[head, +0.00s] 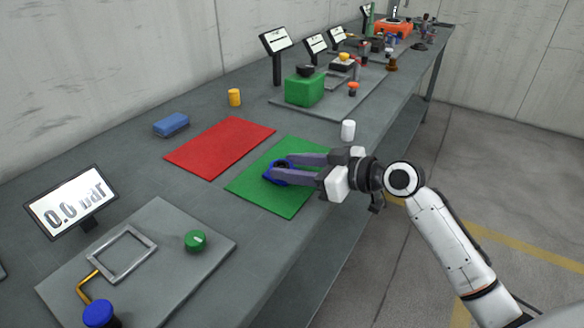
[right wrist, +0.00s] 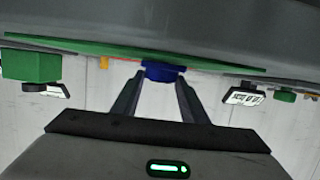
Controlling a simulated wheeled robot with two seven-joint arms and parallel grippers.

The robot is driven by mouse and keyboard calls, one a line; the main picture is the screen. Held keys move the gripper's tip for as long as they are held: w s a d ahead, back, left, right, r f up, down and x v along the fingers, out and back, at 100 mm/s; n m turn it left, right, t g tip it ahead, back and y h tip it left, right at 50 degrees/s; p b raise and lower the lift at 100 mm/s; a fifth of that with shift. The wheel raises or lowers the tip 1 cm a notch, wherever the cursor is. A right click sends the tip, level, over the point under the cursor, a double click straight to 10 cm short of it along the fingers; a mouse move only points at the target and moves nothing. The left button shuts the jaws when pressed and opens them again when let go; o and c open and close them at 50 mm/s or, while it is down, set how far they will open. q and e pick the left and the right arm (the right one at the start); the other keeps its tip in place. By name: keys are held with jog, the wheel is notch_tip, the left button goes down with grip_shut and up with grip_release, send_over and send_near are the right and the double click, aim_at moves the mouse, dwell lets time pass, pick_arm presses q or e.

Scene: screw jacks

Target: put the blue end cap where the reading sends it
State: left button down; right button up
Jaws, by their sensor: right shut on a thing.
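The blue end cap (head: 277,173) is between the fingers of my right gripper (head: 284,168), at the green mat (head: 292,199). The right gripper is shut on it; in the right wrist view the cap (right wrist: 163,70) sits between the two fingertips (right wrist: 160,78). I cannot tell whether the cap touches the mat. A red mat (head: 219,146) lies left of the green one. My left gripper is not in view.
A blue block (head: 171,124), a yellow cylinder (head: 234,97) and a white cylinder (head: 348,130) stand near the mats. A green box (head: 304,89) and several small displays stand farther along the bench. The bench edge runs along the right, beneath my right arm.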

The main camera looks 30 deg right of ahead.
jog(key=shift+f, duration=0.1)
jog(key=o, duration=0.8)
jog(key=shift+f, duration=0.15)
jog(key=o, duration=0.5)
